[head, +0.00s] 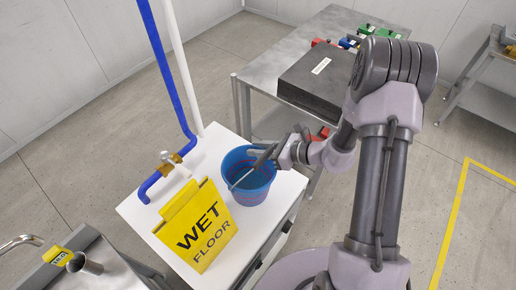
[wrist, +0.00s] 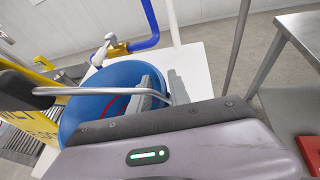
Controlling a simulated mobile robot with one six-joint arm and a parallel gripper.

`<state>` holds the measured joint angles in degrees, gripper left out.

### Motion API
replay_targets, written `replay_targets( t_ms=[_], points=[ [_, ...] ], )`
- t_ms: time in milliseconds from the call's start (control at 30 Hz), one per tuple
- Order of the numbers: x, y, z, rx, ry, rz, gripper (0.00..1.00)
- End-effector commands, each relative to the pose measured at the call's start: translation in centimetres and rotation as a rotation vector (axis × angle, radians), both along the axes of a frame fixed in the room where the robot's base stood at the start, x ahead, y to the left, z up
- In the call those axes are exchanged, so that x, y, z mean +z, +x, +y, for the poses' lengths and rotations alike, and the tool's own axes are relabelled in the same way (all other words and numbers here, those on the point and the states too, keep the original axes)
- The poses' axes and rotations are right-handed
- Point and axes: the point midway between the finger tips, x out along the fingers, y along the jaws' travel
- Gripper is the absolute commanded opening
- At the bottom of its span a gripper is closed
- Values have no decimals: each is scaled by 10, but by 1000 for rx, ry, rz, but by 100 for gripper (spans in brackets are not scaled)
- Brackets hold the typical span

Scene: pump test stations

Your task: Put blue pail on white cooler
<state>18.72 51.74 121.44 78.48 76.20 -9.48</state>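The blue pail (head: 248,186) stands upright on a white-topped cabinet (head: 140,212), behind a yellow wet-floor sign. Its thin grey handle tilts over the rim; in the wrist view the pail (wrist: 82,110) and its handle (wrist: 95,91) lie just ahead of my gripper. My gripper (head: 275,150) is at the pail's right rim, its fingers apart. In the wrist view my gripper's fingers (wrist: 166,88) show a gap, with the handle's end close to them. I cannot tell whether they touch it. I cannot pick out a separate white cooler.
The wet-floor sign (head: 203,225) stands close in front of the pail. A blue pipe (head: 170,75) with a brass valve and a white pipe rise behind it. A metal table (head: 262,72) with a dark block (head: 316,78) stands at the back. Yellow floor tape lies at right.

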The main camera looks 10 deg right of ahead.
Motion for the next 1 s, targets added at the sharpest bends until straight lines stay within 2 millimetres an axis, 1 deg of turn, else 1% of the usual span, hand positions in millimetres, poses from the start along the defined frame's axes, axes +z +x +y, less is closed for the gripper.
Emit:
replay_targets(
  t_ms=[33, 100, 367, 467, 567, 800, 1000],
  points=[
    [0, 0, 0, 0, 0, 0, 31],
    [0, 0, 0, 0, 0, 0, 45],
    [0, 0, 0, 0, 0, 0, 45],
    [5, 0, 0, 0, 0, 0, 45],
    [10, -5, -11, -3, 0, 0, 45],
    [32, -31, -53, -5, -1, -1, 45],
    [46, -49, -81, -3, 0, 0, 45]
  ],
)
